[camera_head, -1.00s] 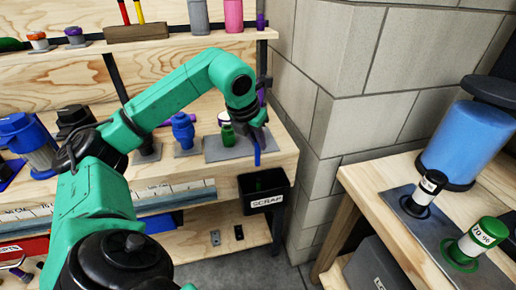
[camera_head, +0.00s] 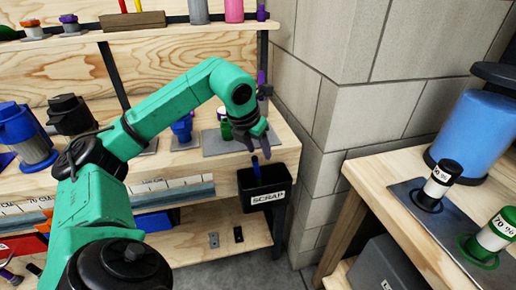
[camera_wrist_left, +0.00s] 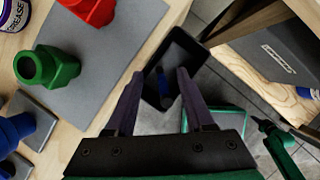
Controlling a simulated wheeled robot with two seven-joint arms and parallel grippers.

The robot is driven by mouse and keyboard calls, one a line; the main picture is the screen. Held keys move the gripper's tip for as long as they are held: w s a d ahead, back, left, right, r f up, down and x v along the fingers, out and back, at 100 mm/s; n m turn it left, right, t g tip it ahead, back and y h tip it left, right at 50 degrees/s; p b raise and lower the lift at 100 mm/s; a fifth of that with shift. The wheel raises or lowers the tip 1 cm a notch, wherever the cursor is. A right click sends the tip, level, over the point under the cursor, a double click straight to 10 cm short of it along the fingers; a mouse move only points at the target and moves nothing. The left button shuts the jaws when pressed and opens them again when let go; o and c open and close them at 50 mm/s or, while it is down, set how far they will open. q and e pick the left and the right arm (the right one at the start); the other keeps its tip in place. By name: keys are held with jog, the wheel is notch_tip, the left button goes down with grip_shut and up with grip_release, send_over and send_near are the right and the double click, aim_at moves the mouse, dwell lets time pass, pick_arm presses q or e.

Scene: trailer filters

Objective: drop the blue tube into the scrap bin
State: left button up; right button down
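The blue tube (camera_head: 256,168) is a thin upright piece just below my left gripper (camera_head: 257,141), at the mouth of the scrap bin (camera_head: 250,202). In the left wrist view the tube (camera_wrist_left: 164,88) shows between and beyond the fingertips, against the dark inside of the bin (camera_wrist_left: 190,46). The fingers of my left gripper (camera_wrist_left: 157,80) stand apart with nothing between them. I cannot tell whether the tube touches the bin floor. The bin is black with a white SCRAP label and hangs at the bench's front right corner. My right gripper is not in view.
A grey mat (camera_wrist_left: 118,55) on the bench holds a green fitting (camera_wrist_left: 48,66) and a red fitting (camera_wrist_left: 92,8). A stone wall corner (camera_head: 330,100) stands right of the bin. A second bench with a blue cylinder (camera_head: 470,135) is at the right.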

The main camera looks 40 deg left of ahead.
pick_arm(q)
jog(key=shift+s+r, duration=0.1)
jog(key=shift+r, duration=0.3)
jog(key=p+v, duration=0.4)
jog(key=v, duration=0.9)
jog(key=shift+s+r, duration=0.2)
jog(key=shift+r, duration=0.1)
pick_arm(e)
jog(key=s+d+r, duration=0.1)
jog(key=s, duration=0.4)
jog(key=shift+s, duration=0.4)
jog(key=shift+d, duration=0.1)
